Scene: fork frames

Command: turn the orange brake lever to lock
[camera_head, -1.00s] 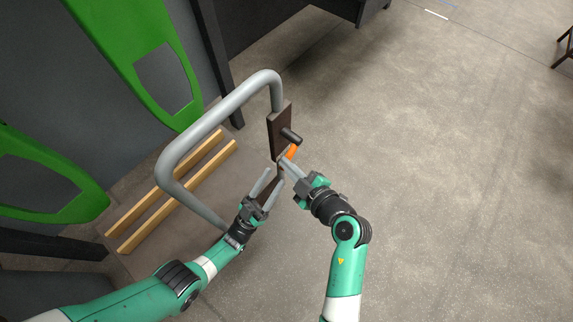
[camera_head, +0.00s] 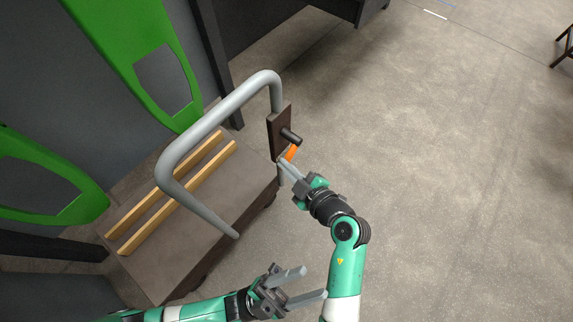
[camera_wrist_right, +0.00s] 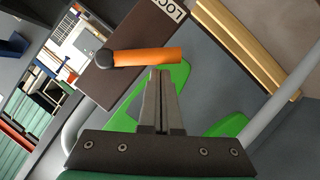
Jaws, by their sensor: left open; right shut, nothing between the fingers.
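The orange brake lever (camera_head: 291,152) sits on a dark brown plate (camera_head: 275,138) fixed to the cart's grey handle bar, beside a dark knob (camera_head: 291,137). In the right wrist view the orange lever (camera_wrist_right: 150,57) lies nearly level, its dark round end at the left, and part of a "LOCK" label (camera_wrist_right: 163,12) shows on the plate. My right gripper (camera_head: 284,162) is shut and empty. Its fingertips (camera_wrist_right: 160,74) are just below the lever; I cannot tell whether they touch. My left gripper (camera_head: 315,283) is open and empty at the bottom, away from the lever.
The grey handle bar (camera_head: 215,114) rises from the cart deck (camera_head: 160,264), which carries two wooden strips (camera_head: 185,190). Green frames (camera_head: 130,50) stand at the left.

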